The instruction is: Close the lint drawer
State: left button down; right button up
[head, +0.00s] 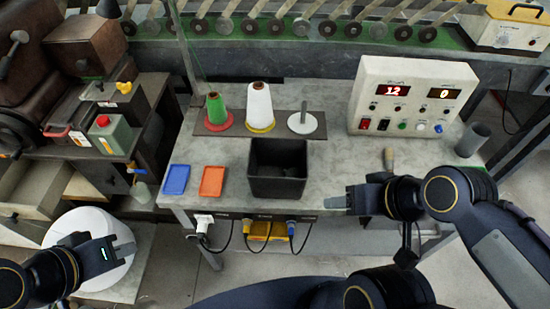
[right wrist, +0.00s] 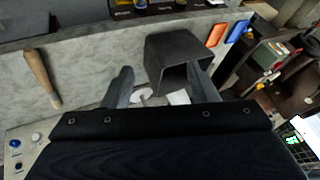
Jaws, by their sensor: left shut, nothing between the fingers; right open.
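A drawer (head: 32,188) with pale inner walls stands pulled out from the cabinet at the left of the head view. I take it as the lint drawer; no label is readable. Its lower part is near the white round roll. My left gripper (head: 128,248) is shut and empty, in front of the roll, to the right of and nearer than the drawer. My right gripper (head: 340,202) is at the table's front edge, far from the drawer. In the right wrist view its two fingers (right wrist: 160,88) are spread with nothing held.
The white roll (head: 78,224) stands below the drawer. The table holds a black bin (head: 278,185), blue tray (head: 176,179), orange tray (head: 212,181), thread cones (head: 259,105), a control box (head: 414,100) and a wooden-handled tool (right wrist: 40,76). Cables hang at the table front.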

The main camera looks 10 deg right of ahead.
aim_at(30, 188)
jog(key=u, duration=1.7)
jog(key=i+j, duration=0.4)
jog(key=i+j+u, duration=0.1)
jog(key=i+j, duration=0.3)
jog(key=i, duration=0.15)
